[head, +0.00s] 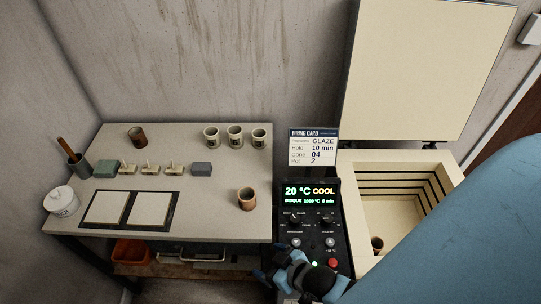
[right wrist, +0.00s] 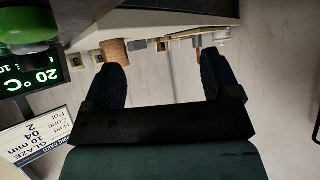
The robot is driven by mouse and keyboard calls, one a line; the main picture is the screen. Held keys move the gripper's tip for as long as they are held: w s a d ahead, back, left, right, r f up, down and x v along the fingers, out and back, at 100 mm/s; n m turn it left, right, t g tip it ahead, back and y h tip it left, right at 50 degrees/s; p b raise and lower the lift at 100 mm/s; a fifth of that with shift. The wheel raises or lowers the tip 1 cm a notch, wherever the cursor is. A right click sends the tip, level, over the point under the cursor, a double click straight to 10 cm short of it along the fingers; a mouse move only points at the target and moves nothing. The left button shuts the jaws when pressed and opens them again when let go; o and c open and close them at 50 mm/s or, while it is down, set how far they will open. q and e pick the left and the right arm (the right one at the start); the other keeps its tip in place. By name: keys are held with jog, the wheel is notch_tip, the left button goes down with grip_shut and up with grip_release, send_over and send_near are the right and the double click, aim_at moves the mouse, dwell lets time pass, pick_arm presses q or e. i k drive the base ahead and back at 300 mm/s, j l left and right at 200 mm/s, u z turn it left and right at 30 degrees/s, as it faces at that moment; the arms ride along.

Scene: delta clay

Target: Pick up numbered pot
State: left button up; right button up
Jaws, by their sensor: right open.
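A brown clay pot (head: 246,199) stands upright near the right edge of the worktable, and another (head: 137,136) stands at its back. The firing card (head: 313,147) reads GLAZE, 10 min, cone 04, pot 2. My right gripper (head: 283,268) is over the lower part of the kiln's control panel, apart from the pots. In the right wrist view its fingers (right wrist: 161,62) are spread and empty, with an orange-brown pot (right wrist: 114,50) beyond the left finger. My left gripper is not in view.
The control panel (head: 318,216) shows 20 °C COOL. The open kiln (head: 350,170) is to its right. Three labelled jars (head: 235,136) stand at the worktable's (head: 190,205) back right.

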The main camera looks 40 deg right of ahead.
aim_at(378, 243)
jog(key=z, duration=0.4)
jog(key=k+j+z, duration=0.1)
jog(key=z, duration=1)
jog(key=i+z, duration=0.1)
jog(key=z, duration=0.75)
